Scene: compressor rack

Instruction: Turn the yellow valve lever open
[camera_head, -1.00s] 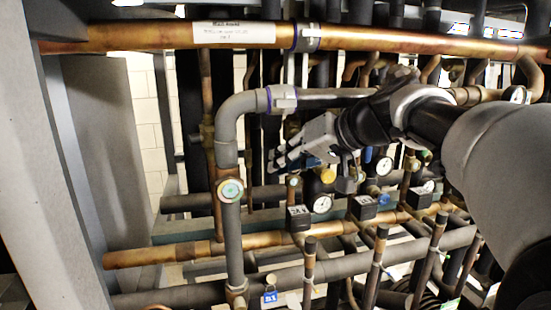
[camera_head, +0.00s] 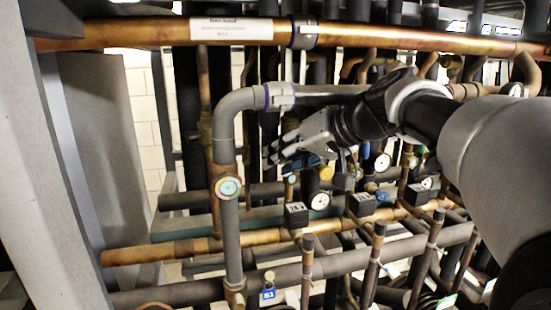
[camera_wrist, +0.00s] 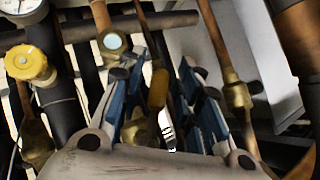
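A narrow yellow handle, which looks like the valve lever (camera_wrist: 158,88), shows upright in the wrist view between the two blue-padded fingers of my gripper (camera_wrist: 153,82). The fingers are apart, with dark gaps on both sides of the handle. I cannot tell whether the handle lies at fingertip depth or beyond; no contact shows. In the head view my gripper (camera_head: 267,157) points left among the pipes, right of the grey vertical pipe. The lever cannot be made out there.
A round yellow knob (camera_wrist: 30,65) stands at the left in the wrist view, with a gauge above it. A copper pipe (camera_head: 150,33) runs above. Pipes crowd the space below.

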